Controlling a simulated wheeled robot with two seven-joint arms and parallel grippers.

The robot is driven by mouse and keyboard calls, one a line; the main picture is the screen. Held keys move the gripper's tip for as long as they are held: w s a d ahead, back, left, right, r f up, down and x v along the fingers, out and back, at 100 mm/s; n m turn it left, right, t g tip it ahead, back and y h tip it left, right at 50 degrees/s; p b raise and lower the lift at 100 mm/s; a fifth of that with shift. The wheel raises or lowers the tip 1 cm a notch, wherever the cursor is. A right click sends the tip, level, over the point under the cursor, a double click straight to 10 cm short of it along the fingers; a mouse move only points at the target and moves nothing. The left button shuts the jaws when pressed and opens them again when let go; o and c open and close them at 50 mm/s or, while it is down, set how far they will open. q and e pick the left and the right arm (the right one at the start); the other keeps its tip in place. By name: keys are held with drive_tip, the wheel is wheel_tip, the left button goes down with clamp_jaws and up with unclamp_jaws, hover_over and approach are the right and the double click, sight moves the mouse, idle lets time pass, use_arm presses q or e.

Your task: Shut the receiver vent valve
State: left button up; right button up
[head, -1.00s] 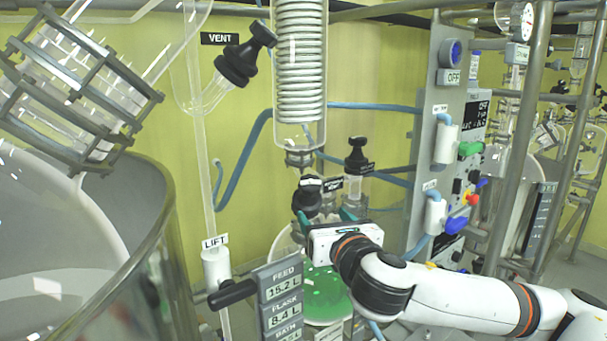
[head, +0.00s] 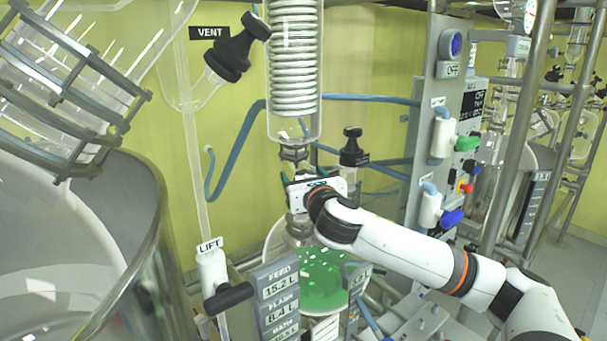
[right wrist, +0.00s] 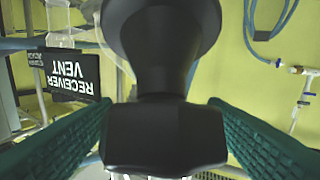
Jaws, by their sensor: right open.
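The receiver vent valve shows in the right wrist view as a large black knob (right wrist: 163,135) with a wide bar-shaped handle. A black "RECEIVER VENT" label (right wrist: 70,75), upside down there, is to its left. My right gripper (right wrist: 160,118) has its green ridged fingers apart, one on each side of the knob; I see gaps, so it is not closed on it. My left gripper is in neither view.
The glass coil condenser (head: 293,70) hangs directly above. A VENT knob (head: 232,52), LIFT handle (head: 228,298) and readout panel (head: 280,300) are to the left; the control panel (head: 440,150) is right.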

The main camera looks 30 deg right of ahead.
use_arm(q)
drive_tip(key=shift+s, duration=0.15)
use_arm(e)
drive_tip(key=shift+w, duration=0.2)
drive_tip(key=c, duration=1)
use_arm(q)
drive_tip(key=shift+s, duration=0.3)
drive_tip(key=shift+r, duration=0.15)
use_arm(e)
drive_tip(key=shift+m, duration=0.3)
